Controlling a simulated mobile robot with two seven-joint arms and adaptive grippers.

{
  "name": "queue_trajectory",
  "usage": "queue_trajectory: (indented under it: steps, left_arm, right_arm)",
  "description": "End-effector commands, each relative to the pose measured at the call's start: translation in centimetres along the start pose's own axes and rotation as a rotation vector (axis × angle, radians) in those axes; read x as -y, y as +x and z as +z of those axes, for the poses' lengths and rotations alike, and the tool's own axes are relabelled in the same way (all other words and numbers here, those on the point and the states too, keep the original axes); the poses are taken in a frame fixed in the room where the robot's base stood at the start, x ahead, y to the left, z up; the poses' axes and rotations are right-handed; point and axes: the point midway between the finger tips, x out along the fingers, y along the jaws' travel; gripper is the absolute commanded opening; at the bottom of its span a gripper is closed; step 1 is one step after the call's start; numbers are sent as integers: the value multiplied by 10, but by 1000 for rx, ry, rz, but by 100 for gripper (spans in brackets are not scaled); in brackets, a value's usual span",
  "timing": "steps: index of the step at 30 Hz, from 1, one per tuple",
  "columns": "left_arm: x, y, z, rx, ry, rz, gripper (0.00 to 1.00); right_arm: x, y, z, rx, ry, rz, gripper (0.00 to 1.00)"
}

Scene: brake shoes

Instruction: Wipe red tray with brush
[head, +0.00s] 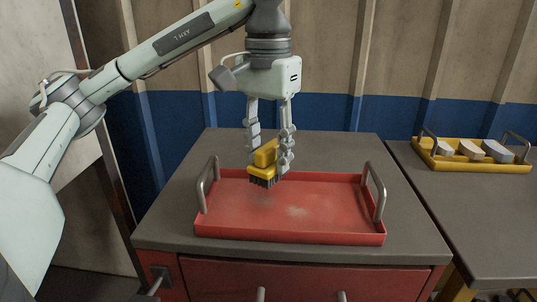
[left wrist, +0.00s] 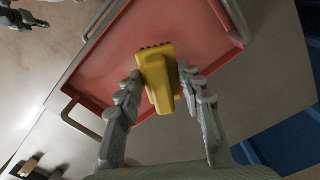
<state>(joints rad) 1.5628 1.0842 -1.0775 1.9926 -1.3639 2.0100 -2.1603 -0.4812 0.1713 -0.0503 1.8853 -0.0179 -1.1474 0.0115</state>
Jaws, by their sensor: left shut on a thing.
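The red tray (head: 330,232) lies on a grey-topped cabinet, with a grey handle at its left and right ends. Pale dusty patches show on its floor. My left gripper (head: 270,158) is shut on the yellow brush (head: 265,157), bristles downward, over the back left part of the tray. I cannot tell whether the dark bristles touch the tray floor. In the left wrist view the brush (left wrist: 158,75) sits between the fingers (left wrist: 160,88), with the red tray (left wrist: 110,62) beyond it. My right gripper is not in the head view.
The grey cabinet top (head: 180,215) is bare around the tray. A yellow tray (head: 470,165) with several pale curved pieces stands on another grey table at the right. A wall with a blue band stands behind.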

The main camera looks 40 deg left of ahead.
Motion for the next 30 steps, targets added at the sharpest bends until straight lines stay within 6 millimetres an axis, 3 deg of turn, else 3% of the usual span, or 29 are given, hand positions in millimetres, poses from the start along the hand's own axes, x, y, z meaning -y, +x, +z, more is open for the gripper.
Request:
queue_trajectory:
  steps: [5, 15, 30]
  left_arm:
    - [0, -2, 0, -2, 0, 0, 6]
    - [0, -28, 0, -3, 0, 0, 6]
    - [0, -30, 0, -1, 0, 0, 6]
  right_arm:
    - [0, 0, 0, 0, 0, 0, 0]
    - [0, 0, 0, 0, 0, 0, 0]
    - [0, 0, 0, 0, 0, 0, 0]
